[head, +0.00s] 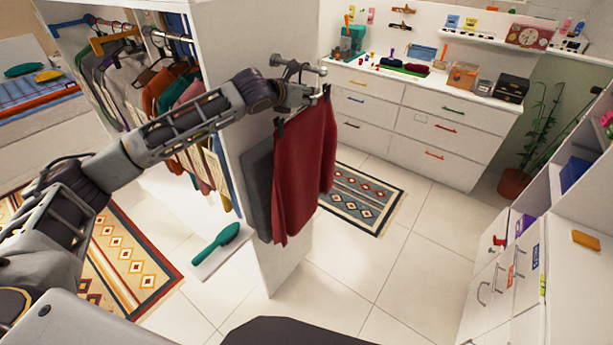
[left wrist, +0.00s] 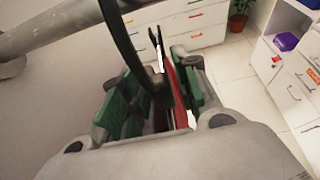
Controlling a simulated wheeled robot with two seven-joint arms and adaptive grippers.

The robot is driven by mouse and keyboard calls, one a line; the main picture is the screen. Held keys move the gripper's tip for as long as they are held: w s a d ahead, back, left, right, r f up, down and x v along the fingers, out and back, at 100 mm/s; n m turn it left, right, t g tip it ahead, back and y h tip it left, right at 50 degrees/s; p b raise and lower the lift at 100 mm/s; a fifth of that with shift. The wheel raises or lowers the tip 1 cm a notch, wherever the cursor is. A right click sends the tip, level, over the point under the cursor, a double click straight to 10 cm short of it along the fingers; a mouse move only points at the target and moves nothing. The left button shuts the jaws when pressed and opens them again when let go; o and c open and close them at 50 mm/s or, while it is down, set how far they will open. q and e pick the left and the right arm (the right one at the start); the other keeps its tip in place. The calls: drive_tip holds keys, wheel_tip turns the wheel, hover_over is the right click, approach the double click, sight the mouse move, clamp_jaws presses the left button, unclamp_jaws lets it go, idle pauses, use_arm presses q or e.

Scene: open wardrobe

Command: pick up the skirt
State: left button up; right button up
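The red skirt (head: 305,165) hangs from a dark clip hanger (head: 326,92) at the outer end of the wardrobe, beside a dark grey garment (head: 258,190). My left gripper (head: 302,97) is at the skirt's top edge, just under the metal rail (head: 299,67). In the left wrist view, a strip of the red skirt (left wrist: 178,98) lies between my green-padded fingers (left wrist: 168,95), which look closed in on it. A black hanger part (left wrist: 135,55) crosses in front and hides some of the contact. My right gripper is in neither view.
The white wardrobe panel (head: 225,70) stands close to my left arm, with clothes (head: 165,90) hanging inside. A small shelf with a green brush (head: 216,243) juts out below. A drawer unit (head: 420,125) stands behind.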

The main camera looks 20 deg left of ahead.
use_arm(q)
clamp_jaws()
drive_tip(key=shift+r, duration=0.15)
drive_tip(key=shift+r, duration=0.65)
drive_tip(key=shift+r+b, duration=0.3)
drive_tip(key=shift+r, duration=0.65)
drive_tip(key=shift+s+a, duration=0.1)
drive_tip(key=s+a+b, duration=0.1)
drive_tip(key=s, duration=0.3)
drive_tip(key=s+a+b, duration=0.1)
drive_tip(key=s+a, duration=0.1)
drive_tip(key=s, duration=0.3)
drive_tip(key=s+a+b, duration=0.1)
drive_tip(key=s, duration=0.4)
drive_tip(key=shift+s+a, duration=0.1)
drive_tip(key=shift+a, duration=0.1)
drive_tip(key=shift+s+a, duration=0.2)
drive_tip(key=shift+s, duration=0.5)
drive_tip(key=shift+s+a, duration=0.2)
drive_tip(key=shift+s, duration=0.45)
